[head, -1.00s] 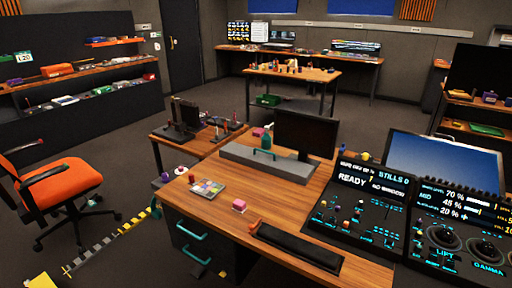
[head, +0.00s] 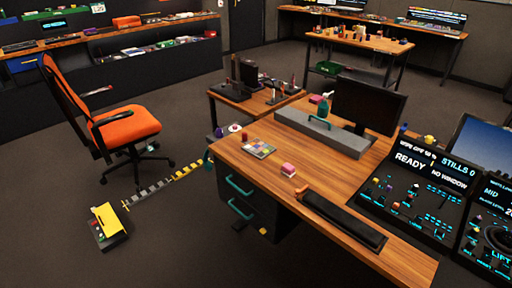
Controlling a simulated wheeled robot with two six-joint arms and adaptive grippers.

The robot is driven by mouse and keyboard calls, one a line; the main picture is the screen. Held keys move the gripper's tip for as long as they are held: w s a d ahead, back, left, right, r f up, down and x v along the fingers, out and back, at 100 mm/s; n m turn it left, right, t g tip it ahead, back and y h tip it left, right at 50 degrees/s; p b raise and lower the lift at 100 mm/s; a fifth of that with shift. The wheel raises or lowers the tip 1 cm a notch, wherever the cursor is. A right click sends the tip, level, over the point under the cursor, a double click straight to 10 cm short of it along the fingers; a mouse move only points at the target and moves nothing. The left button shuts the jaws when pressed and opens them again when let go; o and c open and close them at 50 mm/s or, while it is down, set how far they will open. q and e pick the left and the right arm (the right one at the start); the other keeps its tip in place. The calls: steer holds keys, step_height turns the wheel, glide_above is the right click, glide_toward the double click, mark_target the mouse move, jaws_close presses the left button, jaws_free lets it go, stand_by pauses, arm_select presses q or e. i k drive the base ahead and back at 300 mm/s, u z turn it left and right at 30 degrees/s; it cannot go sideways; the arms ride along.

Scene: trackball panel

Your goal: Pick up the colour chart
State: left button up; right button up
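A small flat card with coloured patches, which looks like the colour chart (head: 259,149), lies on the wooden desk (head: 325,178) near its left end. A pink block (head: 288,170) sits to its right and nearer, apart from it. Neither of my grippers shows in the head view.
A grey riser (head: 322,134) and dark monitor (head: 366,104) stand behind the chart. A black padded bar (head: 342,219) lies along the desk's front edge; control panels (head: 415,190) fill the right. An orange chair (head: 125,125) and yellow-topped box (head: 108,225) stand left. Floor in front is open.

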mark_target(258, 148)
steer(key=u, duration=0.25)
steer(key=k, duration=0.9)
steer(key=u, duration=1.15)
steer(key=i, duration=1.7)
steer(key=z, duration=0.45)
steer(key=i, duration=1.1)
steer(key=z, duration=1.55)
steer(key=i, duration=1.05)
steer(key=z, duration=0.9)
